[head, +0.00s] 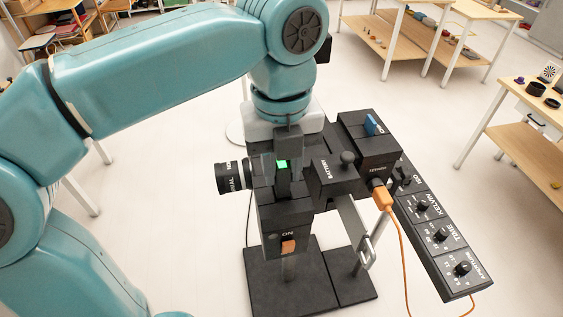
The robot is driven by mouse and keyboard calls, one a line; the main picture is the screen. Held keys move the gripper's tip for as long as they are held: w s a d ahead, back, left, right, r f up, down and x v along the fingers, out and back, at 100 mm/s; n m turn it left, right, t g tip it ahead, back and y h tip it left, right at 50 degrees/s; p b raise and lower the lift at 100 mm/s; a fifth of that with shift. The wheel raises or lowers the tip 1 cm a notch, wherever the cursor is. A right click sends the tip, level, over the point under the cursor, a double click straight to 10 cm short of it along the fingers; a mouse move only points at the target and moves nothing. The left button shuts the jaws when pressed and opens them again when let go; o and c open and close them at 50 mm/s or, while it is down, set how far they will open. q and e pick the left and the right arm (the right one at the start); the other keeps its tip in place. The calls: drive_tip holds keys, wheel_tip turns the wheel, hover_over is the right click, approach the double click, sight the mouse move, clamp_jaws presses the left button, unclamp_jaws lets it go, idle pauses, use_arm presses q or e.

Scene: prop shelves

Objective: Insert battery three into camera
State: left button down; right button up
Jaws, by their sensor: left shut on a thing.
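The black camera (282,215) stands on a post over a dark base, with its lens (231,177) pointing left. A panel marked BATTERY (327,183) is on its right side, with a round knob. My left gripper (285,163) points down over the top of the camera and is shut on a dark battery (284,185) with a bright green patch. The battery is upright, and its lower end is at the camera's top. I cannot tell how deep it sits, or read its number. My right gripper is out of view.
An orange tether cable (383,197) plugs in at the right of the camera. A control panel with several knobs (440,236) extends to the lower right. A box with a blue card (373,124) stands behind. Wooden shelves (425,45) line the back; the floor between is clear.

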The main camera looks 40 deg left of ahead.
sight(283, 184)
use_arm(q)
drive_tip(key=shift+w+f, duration=0.1)
drive_tip(key=shift+f, duration=0.35)
idle(0.7)
drive_tip(key=shift+f+b, duration=1.15)
drive_tip(key=shift+f, duration=0.15)
idle(1.6)
drive_tip(key=shift+f, duration=0.25)
idle(0.7)
drive_tip(key=c, duration=0.9)
unclamp_jaws()
drive_tip(key=shift+d, duration=0.1)
drive_tip(key=shift+o, duration=0.5)
drive_tip(key=shift+w+d, duration=0.1)
drive_tip(key=shift+d, duration=0.1)
drive_tip(key=shift+s+a, duration=0.2)
drive_tip(key=shift+w, duration=0.1)
drive_tip(key=shift+d, duration=0.1)
